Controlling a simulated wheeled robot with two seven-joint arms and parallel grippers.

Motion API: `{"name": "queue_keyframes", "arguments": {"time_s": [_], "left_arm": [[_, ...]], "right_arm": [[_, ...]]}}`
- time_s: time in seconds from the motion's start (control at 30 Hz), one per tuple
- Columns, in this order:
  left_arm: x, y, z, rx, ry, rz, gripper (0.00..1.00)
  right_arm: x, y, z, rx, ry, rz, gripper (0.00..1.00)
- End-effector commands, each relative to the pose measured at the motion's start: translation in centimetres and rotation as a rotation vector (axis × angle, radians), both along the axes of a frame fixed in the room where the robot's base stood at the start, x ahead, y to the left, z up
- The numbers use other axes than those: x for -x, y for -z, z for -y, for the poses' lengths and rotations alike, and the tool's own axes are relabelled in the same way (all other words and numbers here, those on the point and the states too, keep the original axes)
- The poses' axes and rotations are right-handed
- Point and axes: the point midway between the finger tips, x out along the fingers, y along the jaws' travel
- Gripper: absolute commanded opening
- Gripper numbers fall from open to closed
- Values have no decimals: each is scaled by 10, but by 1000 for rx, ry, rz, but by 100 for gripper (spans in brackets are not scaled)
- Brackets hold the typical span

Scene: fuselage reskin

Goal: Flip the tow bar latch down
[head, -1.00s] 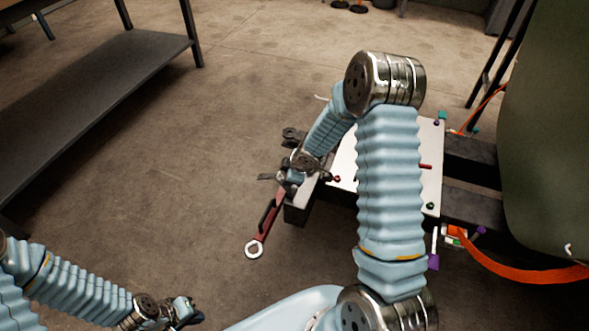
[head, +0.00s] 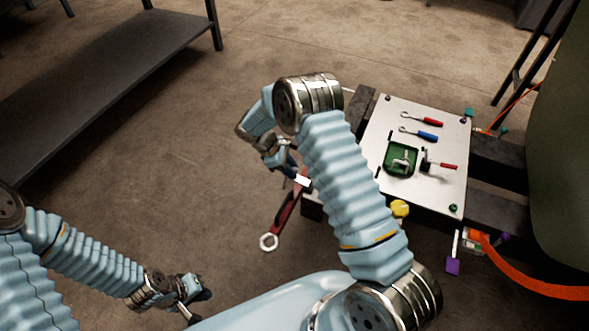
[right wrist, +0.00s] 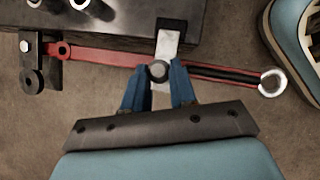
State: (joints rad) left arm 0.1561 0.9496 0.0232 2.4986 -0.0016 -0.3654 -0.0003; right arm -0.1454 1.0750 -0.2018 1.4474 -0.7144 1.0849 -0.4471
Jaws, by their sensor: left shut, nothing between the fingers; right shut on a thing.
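The red tow bar (head: 287,212), with a metal ring at its free end, sticks out from the dark block. It also crosses the right wrist view (right wrist: 110,57). A pale metal latch plate (right wrist: 168,44) runs from the block's edge across the bar and ends at a round grey knob (right wrist: 158,71). My right gripper (right wrist: 159,76) is shut on the knob, with one blue finger on each side. In the head view my right gripper (head: 297,174) is at the bar, beside the pale plate. My left gripper (head: 200,290) is shut and empty, low at the left.
A white board (head: 450,190) carries a green tray (head: 387,166) and red and blue handled tools, right of my right arm. A dark shelf (head: 110,70) stands at the upper left. An orange strap (head: 540,287) hangs at the right. Open floor lies between shelf and bar.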

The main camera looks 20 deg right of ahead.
Motion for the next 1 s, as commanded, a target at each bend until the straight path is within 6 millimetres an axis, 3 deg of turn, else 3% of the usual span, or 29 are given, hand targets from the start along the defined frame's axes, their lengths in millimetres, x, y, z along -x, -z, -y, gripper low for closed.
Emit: {"name": "queue_keyframes", "arguments": {"time_s": [0.3, 0.87, 0.9, 1.0], "left_arm": [[-2, 16, -5, -8, -9, 4, 0], [-3, 18, -6, -9, -11, 5, 0], [-3, 18, -6, -9, -11, 5, 0], [-3, 18, -6, -9, -10, 5, 0]], "right_arm": [[-5, 12, -5, 84, 0, -99, 0], [-5, 12, -5, 104, 1, -126, 0], [-5, 12, -5, 104, 1, -126, 29], [-5, 12, -5, 104, 0, -125, 44]]}}
